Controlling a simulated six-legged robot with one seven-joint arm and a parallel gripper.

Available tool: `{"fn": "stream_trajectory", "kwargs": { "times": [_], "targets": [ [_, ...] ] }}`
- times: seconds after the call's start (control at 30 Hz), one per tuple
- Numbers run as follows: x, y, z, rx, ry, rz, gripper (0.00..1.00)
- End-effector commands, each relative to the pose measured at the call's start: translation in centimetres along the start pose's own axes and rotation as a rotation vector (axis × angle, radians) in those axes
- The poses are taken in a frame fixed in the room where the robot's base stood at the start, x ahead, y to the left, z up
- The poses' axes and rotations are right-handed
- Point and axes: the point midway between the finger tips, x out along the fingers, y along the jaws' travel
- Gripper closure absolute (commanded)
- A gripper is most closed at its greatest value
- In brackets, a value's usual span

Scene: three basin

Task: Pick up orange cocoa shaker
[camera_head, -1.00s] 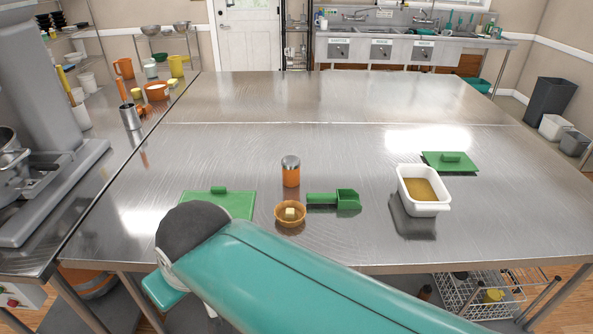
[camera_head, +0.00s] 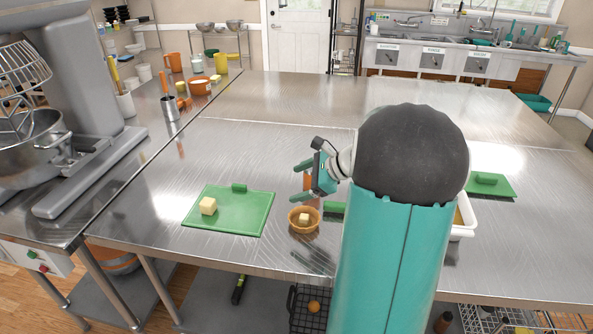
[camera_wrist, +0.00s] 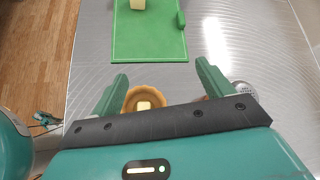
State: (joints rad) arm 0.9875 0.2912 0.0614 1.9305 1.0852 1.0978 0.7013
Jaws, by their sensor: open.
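The orange cocoa shaker (camera_head: 308,183) stands on the steel table, mostly hidden behind my gripper in the head view. Only a strip of its orange body shows there. In the wrist view its round grey metal top (camera_wrist: 243,90) appears at the right, just outside the right finger. My gripper (camera_head: 300,181) is open and empty, its fingers pointing left in the head view.
The small orange-brown bowl (camera_head: 292,221) with a butter cube is close to the shaker. A green board (camera_head: 240,212) with a yellow block lies left. A green scoop (camera_head: 334,208) and a white tub (camera_head: 463,231) are partly behind my arm. A green lid (camera_head: 489,185) lies right.

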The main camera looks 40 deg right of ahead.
Motion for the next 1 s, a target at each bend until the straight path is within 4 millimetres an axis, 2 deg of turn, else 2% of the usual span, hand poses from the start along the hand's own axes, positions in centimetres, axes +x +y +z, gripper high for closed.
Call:
{"fn": "stream_trajectory", "kwargs": {
  "times": [0.03,0.1,0.2,0.3,0.37,0.47,0.8,1.0],
  "targets": [
    [-1.1,-1.7,-3.3,0.122,-0.032,-0.060,0.21],
    [-2.5,-3.6,-6.8,0.261,-0.080,-0.136,0.21],
    [-4.5,-5.5,-10.8,0.408,-0.138,-0.223,0.21],
    [-5.7,-6.4,-13.2,0.492,-0.177,-0.275,0.21],
    [-5.9,-6.7,-13.8,0.514,-0.188,-0.290,0.21],
    [-5.1,-7.1,-14.0,0.525,-0.195,-0.294,0.21],
    [0.6,-9.1,-13.3,0.520,-0.192,-0.292,0.21],
    [2.0,-9.6,-13.2,0.521,-0.192,-0.293,0.21]
  ]
}}
